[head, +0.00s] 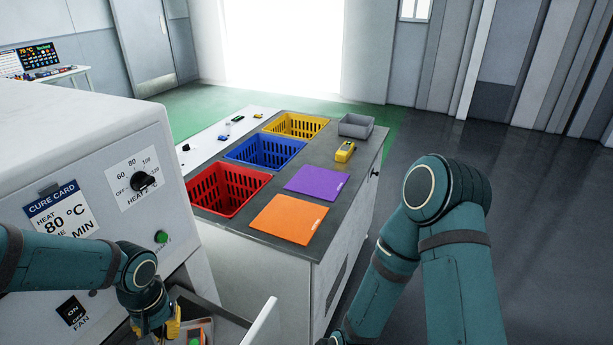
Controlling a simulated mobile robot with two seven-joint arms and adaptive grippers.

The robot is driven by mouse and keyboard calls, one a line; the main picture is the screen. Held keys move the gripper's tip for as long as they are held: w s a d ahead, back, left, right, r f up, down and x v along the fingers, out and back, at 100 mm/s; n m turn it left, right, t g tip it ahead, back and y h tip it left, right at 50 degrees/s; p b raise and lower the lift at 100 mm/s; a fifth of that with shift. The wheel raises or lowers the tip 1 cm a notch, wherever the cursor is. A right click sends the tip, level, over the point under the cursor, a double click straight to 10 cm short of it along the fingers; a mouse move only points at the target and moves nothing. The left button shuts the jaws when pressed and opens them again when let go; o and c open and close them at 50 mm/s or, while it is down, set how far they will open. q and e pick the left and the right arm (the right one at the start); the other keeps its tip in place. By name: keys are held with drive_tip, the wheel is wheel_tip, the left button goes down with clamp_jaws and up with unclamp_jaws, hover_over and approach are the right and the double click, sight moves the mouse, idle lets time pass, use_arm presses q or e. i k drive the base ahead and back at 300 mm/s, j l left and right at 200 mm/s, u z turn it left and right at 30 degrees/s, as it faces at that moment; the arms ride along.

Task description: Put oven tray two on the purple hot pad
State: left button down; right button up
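The purple hot pad (316,183) lies flat and bare on the grey counter, just behind the orange pad (289,219). My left gripper (170,328) is at the bottom left, low in front of the oven (95,150), with yellow parts at its tip. Its fingers are partly hidden, so I cannot tell whether it holds anything. Beside it is part of an open compartment with a small tray-like thing (208,328) holding red and green items; I cannot read any number on it. My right arm shows at the right; its gripper is out of view.
Red (228,187), blue (265,150) and yellow (296,124) baskets sit along the counter's left side. A yellow device (345,152) and a grey bin (356,125) stand behind the purple pad. A white panel edge (262,322) juts up near the oven opening.

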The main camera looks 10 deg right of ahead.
sight(324, 183)
drive_tip(key=i+l, duration=0.3)
drive_tip(key=l, duration=0.15)
drive_tip(key=i+l, duration=0.25)
drive_tip(key=l, duration=0.2)
drive_tip(key=i+l, duration=0.3)
drive_tip(key=l, duration=0.15)
drive_tip(key=i+l, duration=0.25)
drive_tip(key=l, duration=0.2)
drive_tip(key=i+l, duration=0.3)
drive_tip(key=l, duration=0.15)
drive_tip(key=i+l, duration=0.65)
drive_tip(key=l, duration=0.2)
